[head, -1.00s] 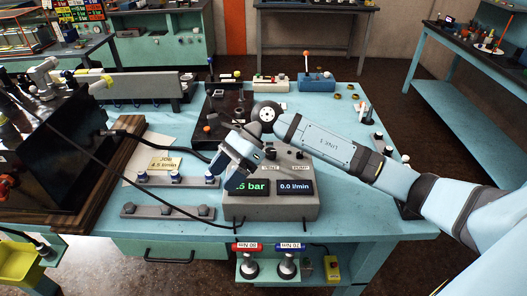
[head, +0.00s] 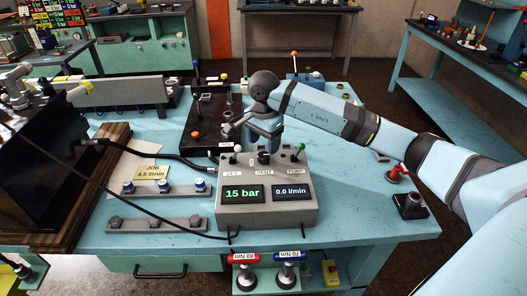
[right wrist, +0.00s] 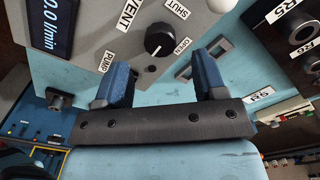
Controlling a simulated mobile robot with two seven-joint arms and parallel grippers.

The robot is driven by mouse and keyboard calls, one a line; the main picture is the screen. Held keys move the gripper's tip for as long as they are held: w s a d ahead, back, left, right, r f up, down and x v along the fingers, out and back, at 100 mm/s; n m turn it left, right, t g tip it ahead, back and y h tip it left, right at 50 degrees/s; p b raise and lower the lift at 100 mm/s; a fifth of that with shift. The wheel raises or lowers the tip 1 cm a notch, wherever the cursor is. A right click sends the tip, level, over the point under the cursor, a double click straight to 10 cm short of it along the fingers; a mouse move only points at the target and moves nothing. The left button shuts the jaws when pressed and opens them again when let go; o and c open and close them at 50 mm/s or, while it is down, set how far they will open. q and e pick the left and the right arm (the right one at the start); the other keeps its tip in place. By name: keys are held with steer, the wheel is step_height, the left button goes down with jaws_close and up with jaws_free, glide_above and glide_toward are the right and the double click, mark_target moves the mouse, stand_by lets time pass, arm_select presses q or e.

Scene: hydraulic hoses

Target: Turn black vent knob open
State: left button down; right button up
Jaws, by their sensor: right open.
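The black vent knob (right wrist: 160,40) is on the grey control box (right wrist: 85,25) in the right wrist view, between the VENT, SHUT and OPEN labels. A small white mark shows on its face. My left gripper is not in view.
The box's displays (head: 243,193) read 15 bar and 0.0 l/min. Black hoses run left. Fitting strips (head: 165,190) lie left of the box; a black block (head: 410,205) sits right.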

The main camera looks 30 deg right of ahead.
mark_target(263, 155)
steer(key=shift+f, duration=2.25)
steer(key=shift+c, duration=0.2)
steer(key=c, duration=0.9)
